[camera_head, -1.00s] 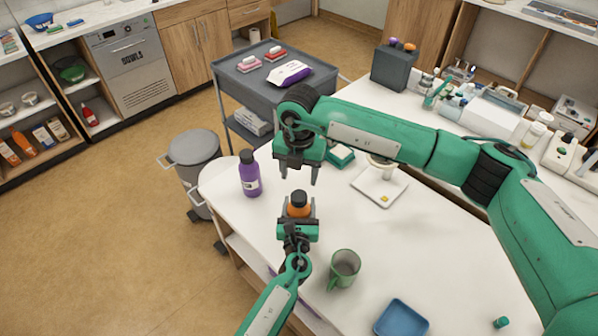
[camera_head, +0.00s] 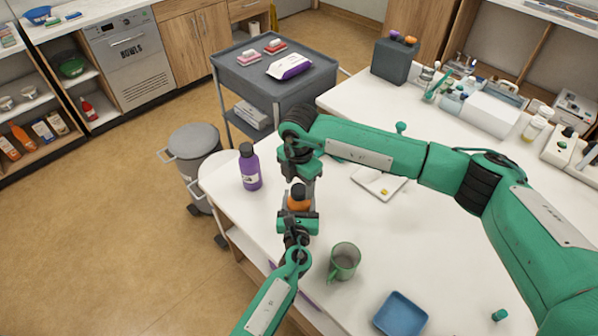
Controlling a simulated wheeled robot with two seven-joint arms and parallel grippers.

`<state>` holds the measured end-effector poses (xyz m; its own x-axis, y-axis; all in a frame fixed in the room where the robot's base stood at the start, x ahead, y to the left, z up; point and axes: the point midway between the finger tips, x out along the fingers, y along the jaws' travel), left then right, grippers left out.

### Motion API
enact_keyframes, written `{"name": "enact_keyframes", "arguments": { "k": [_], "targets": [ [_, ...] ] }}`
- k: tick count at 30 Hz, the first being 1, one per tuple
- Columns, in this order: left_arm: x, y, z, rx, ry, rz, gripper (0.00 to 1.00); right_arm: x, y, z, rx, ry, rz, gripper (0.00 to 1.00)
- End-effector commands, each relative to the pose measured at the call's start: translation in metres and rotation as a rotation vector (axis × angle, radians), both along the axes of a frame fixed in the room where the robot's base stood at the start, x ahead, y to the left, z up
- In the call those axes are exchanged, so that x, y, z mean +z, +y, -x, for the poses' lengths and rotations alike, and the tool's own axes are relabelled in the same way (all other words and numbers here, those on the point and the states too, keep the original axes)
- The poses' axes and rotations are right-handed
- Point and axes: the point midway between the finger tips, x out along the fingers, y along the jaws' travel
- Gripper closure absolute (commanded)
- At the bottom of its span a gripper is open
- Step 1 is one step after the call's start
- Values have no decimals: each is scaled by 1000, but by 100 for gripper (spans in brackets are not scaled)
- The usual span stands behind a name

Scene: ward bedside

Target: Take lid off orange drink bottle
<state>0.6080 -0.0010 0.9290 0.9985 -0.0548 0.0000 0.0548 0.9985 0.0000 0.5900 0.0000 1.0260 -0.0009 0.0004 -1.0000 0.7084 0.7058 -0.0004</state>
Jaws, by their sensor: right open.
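The orange drink bottle (camera_head: 298,204) stands upright near the left edge of the white table, with a black lid (camera_head: 298,190) on top. My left gripper (camera_head: 298,212) comes from the bottom of the picture and is shut around the bottle's body. My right gripper (camera_head: 301,180) points down right above the bottle, open, with its fingertips at about the height of the lid. Whether the fingers touch the lid is hard to tell. The gripper hides part of the area behind the lid.
A purple bottle (camera_head: 250,168) stands close by on the left. A green mug (camera_head: 344,261) and a blue tray (camera_head: 400,315) are nearer the front. A white scale (camera_head: 379,184) lies behind my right arm. The middle right of the white table (camera_head: 430,240) is clear.

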Motion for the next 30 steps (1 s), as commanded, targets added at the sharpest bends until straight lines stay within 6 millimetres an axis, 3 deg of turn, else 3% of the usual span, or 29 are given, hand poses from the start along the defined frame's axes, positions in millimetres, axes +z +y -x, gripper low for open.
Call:
{"name": "enact_keyframes", "arguments": {
  "k": [5, 14, 21, 26, 30],
  "targets": [
    [-1, 0, 0, 0, 2, -1, 100, -14, 0, 0, 1, 1, 1, 44],
    [-1, 0, 0, 0, 2, -1, 100, -16, 0, 0, 2, -1, 0, 44],
    [-1, 0, 0, 0, 2, -1, 100, -16, 0, 0, 2, -1, -1, 89],
    [-1, 0, 0, 0, 2, -1, 100, -16, 0, 0, 49, -1, 0, 89],
    [-1, 0, 0, -1, 2, -1, 100, -15, 0, 0, 227, -2, 0, 89]
  ]
}}
